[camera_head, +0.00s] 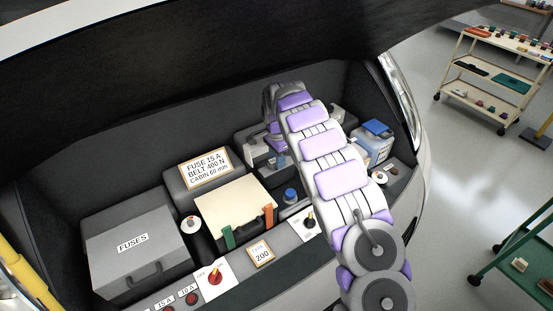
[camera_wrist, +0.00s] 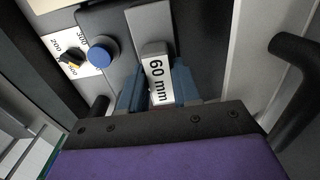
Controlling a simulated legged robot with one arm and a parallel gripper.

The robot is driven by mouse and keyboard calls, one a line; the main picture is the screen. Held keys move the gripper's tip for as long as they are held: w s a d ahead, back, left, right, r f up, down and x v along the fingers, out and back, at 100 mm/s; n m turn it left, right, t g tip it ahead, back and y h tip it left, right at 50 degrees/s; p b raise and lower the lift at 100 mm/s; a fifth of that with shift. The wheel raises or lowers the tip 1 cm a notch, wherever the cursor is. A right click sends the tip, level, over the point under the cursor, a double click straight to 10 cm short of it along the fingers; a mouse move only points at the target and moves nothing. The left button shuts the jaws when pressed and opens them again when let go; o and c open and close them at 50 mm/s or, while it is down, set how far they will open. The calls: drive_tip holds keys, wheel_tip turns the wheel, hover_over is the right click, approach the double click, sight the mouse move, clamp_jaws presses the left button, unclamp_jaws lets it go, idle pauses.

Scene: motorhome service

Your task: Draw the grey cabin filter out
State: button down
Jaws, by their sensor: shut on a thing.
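In the wrist view the grey cabin filter (camera_wrist: 147,22) shows as a light grey piece with a tab marked "60 mm" (camera_wrist: 158,78). My gripper (camera_wrist: 157,84) has its blue fingers on both sides of this tab and is shut on it. The filter's upper part lies against a dark grey surface; how deep it sits cannot be seen. In the head view my arm covers most of the gripper and filter; a bit of blue finger (camera_head: 281,161) shows beside the arm.
A blue knob (camera_wrist: 103,54) and a dial (camera_wrist: 72,58) are left of the filter. A dark curved handle (camera_wrist: 297,50) is at right. The head view shows a FUSES box (camera_head: 138,253), a cream-topped box (camera_head: 235,206), a blue-capped bottle (camera_head: 376,145) and the raised hood (camera_head: 200,70).

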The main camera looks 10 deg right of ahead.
drive_tip(key=shift+r+p, duration=0.4)
drive_tip(key=shift+r, duration=0.25)
idle(0.4)
drive_tip(key=c, duration=1.4)
unclamp_jaws()
clamp_jaws()
drive_tip(key=shift+r, duration=0.1)
drive_tip(key=shift+r+p, duration=1.9)
drive_tip(key=shift+r, duration=2.2)
